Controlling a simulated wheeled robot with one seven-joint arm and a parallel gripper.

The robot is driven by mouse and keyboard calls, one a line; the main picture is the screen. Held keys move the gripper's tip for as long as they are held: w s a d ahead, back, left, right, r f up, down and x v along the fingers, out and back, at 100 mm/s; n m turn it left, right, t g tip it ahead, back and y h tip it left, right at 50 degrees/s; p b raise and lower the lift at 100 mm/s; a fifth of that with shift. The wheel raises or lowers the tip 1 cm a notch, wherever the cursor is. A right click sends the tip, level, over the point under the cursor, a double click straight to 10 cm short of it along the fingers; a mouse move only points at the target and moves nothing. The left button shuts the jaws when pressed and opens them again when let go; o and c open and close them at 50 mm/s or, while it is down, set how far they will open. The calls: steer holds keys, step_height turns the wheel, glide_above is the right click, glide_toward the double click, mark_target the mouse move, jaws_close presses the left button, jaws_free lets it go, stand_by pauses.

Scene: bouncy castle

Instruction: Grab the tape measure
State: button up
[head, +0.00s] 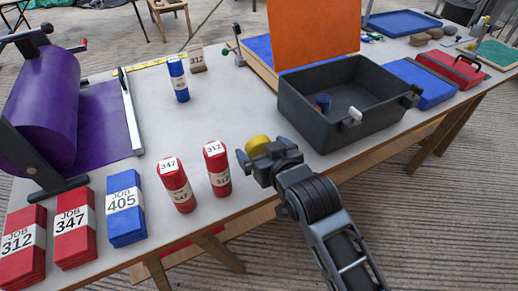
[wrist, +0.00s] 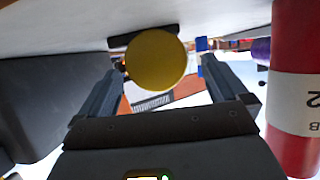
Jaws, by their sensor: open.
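A round yellow thing, which looks like the tape measure (head: 258,144), is on the grey table beside my gripper (head: 268,160) in the head view. In the wrist view the tape measure (wrist: 157,60) shows as a yellow disc with a dark bar behind its upper edge. My gripper (wrist: 163,72) is open, with one finger on each side of the disc. The left finger looks close to its edge, and a small gap shows at the right finger. I cannot tell whether either touches it. My gripper partly hides it in the head view.
A red block labelled 312 (head: 217,168) stands close left of my gripper, with a red 347 block (head: 177,184) beyond it. A dark grey bin (head: 345,105) stands close at the right.

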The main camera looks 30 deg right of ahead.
mark_target(262, 149)
steer(key=shift+x, duration=1.55)
steer(key=shift+s+f, duration=0.1)
steer(key=c, duration=1.2)
